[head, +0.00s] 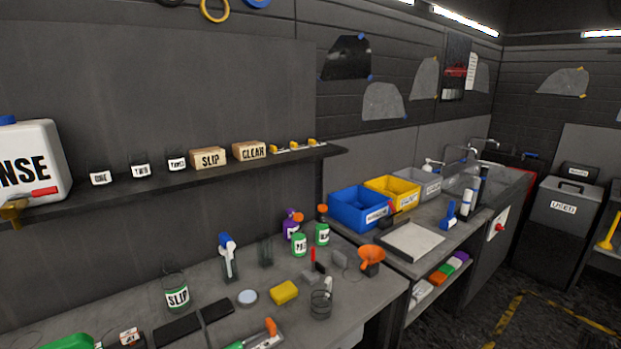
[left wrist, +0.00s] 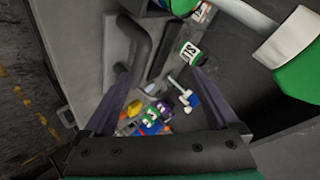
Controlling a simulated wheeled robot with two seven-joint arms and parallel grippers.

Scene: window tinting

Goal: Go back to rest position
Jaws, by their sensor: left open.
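My left gripper (left wrist: 157,72) shows in the left wrist view with its two dark fingers spread apart. Nothing is between them. It hangs over the grey workbench, with small bottles and tools beyond the fingers. Neither gripper shows in the head view. My right gripper is in neither view, and the posture of my arms cannot be made out.
Blue (head: 352,205) and yellow bins stand farther right.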

